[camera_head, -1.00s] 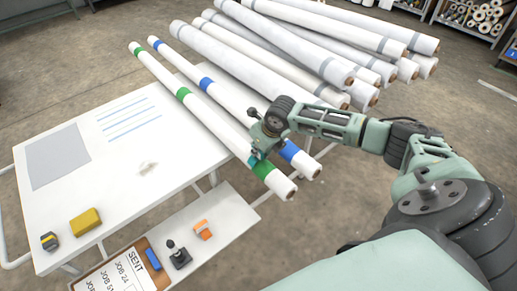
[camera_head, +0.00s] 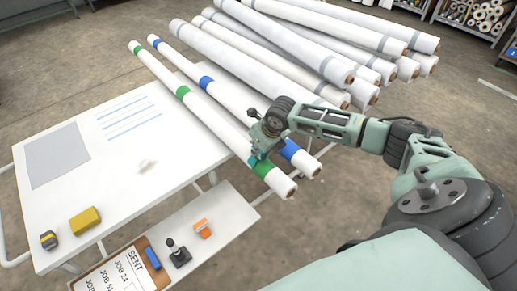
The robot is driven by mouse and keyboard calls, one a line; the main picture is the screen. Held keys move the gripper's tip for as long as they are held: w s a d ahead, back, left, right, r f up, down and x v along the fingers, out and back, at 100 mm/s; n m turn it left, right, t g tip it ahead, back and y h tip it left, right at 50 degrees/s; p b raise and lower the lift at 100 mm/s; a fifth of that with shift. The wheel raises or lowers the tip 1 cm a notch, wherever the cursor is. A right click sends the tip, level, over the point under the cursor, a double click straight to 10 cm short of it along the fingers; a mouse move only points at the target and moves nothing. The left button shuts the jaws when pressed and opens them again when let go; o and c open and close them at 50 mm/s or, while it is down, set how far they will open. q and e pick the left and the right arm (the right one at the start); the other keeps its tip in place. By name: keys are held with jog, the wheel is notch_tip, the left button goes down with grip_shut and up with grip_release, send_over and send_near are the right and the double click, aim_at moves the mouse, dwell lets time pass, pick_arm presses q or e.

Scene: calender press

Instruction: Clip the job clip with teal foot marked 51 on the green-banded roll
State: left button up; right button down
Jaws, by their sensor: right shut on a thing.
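My left gripper is not in view.
The white table (camera_head: 120,190) carries a grey sheet (camera_head: 57,157) and a yellow block (camera_head: 85,221). A lower shelf (camera_head: 225,220) holds an orange clip (camera_head: 203,228), a black stamp-like item (camera_head: 178,252) and a SENT board (camera_head: 122,270). White rolls (camera_head: 290,50) are stacked behind.

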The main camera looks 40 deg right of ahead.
jog(key=c, duration=1.7)
grip_release()
jog(key=shift+o, duration=0.8)
jog(key=o, duration=0.4)
jog(key=shift+c, duration=0.2)
jog(key=shift+r+p, duration=3.35)
jog(key=shift+r, duration=0.25)
jog(key=shift+f, duration=0.1)
